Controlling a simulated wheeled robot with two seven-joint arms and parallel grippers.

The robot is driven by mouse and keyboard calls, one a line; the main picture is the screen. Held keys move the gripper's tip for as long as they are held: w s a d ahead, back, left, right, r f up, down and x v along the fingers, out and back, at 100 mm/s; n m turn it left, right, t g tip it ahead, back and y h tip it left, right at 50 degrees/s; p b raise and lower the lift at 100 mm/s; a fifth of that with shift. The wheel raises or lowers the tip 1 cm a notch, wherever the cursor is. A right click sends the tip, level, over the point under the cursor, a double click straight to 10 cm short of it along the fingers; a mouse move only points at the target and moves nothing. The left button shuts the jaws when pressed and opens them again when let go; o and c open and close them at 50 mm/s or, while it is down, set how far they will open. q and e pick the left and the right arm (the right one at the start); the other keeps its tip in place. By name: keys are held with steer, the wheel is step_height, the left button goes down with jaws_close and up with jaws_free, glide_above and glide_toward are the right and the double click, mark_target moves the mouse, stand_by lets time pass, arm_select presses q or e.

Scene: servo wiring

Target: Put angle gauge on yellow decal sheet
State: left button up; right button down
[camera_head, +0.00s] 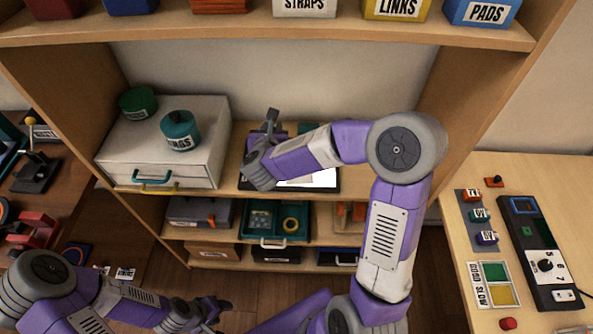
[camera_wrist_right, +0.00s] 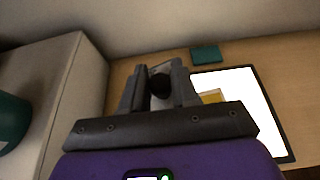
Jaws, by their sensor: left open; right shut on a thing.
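My right gripper (camera_head: 272,120) reaches over the middle shelf; in the right wrist view (camera_wrist_right: 160,80) its fingers are shut on a small grey thing with a dark round part (camera_wrist_right: 160,86). This is probably the angle gauge, but most of it is hidden between the fingers. A yellow piece, probably the yellow decal sheet (camera_wrist_right: 211,96), lies on a bright white panel just right of the fingers, partly hidden by them. My left gripper (camera_head: 217,308) is open and empty, low in the head view, away from the shelf.
The bright white dark-framed panel (camera_wrist_right: 245,100) lies on the shelf. A teal block (camera_wrist_right: 206,55) sits behind it. A white drawer box (camera_head: 160,150) with two round containers stands left. The upper shelf (camera_head: 280,33) overhangs; a side bench (camera_head: 455,200) is at right.

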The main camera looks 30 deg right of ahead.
steer(key=s+d+r+m+g+h+b, duration=0.1)
steer(key=s+d+r+m+g+h, duration=0.1)
steer(key=d+m+h, duration=0.1)
steer(key=shift+s+b, duration=0.3)
steer(key=shift+b, duration=0.05)
steer(key=shift+m+g, duration=0.4)
step_height(320, 180, down, 10)
steer(key=b, duration=0.3)
steer(key=shift+s+d, duration=0.15)
steer(key=shift+r, duration=0.15)
steer(key=shift+f+b, duration=0.2)
steer(key=shift+b, duration=0.1)
steer(key=c, duration=0.9)
jaws_free()
steer(key=shift+o, duration=0.2)
